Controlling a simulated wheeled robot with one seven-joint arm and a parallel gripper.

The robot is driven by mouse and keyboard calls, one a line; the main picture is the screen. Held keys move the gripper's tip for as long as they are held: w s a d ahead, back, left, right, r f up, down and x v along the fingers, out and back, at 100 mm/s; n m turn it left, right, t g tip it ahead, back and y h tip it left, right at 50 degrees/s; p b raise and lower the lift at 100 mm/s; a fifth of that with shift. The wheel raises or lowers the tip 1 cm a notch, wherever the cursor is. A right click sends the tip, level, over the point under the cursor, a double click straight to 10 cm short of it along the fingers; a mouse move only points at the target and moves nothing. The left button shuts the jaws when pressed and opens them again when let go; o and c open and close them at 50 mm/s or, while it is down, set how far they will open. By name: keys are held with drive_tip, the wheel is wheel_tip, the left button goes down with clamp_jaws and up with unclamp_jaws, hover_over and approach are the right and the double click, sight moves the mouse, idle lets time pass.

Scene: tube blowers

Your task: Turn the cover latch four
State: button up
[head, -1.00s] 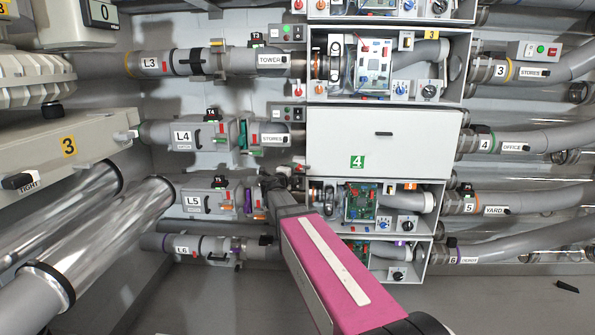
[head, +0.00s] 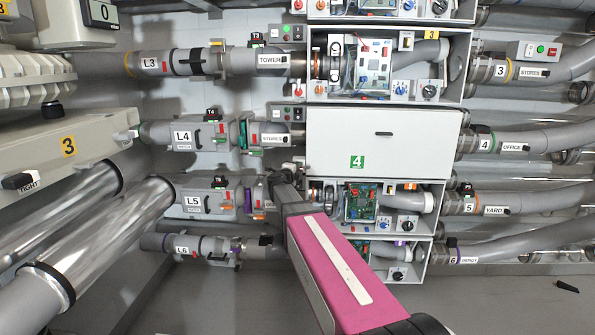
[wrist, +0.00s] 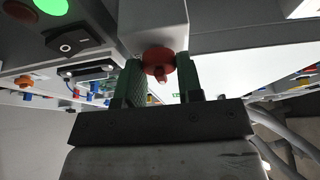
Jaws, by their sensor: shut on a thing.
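The white cover (head: 420,155) with the green 4 label is closed over its box in the head view. The knob sits below a pale grey block. In the head view the latch is hidden by my gripper or too small to tell.
Open box 3 (head: 465,60) is above the cover, and open boxes with circuit boards (head: 362,203) are below. Grey tubes labelled L4 (head: 183,135) and L5 (head: 195,200) run in from the left. A switch panel with a green button (wrist: 48,5) is close beside my gripper.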

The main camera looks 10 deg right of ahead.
drive_tip(key=shift+n, duration=0.3)
drive_tip(key=shift+d+f+n+t+y, duration=0.1)
drive_tip(key=shift+n+t+y, duration=0.9)
drive_tip(key=shift+n, duration=2.6)
drive_tip(key=shift+f+n+t+y, duration=0.1)
drive_tip(key=shift+n+t+y, duration=0.45)
drive_tip(key=shift+n+t, duration=2.05)
drive_tip(key=shift+d+n+t+y, duration=0.15)
drive_tip(key=shift+n+y, duration=0.6)
drive_tip(key=shift+n, duration=3.85)
drive_tip(key=shift+a+n, duration=0.15)
drive_tip(key=shift+n, duration=0.15)
drive_tip(key=o, duration=0.9)
drive_tip(key=shift+s, duration=0.1)
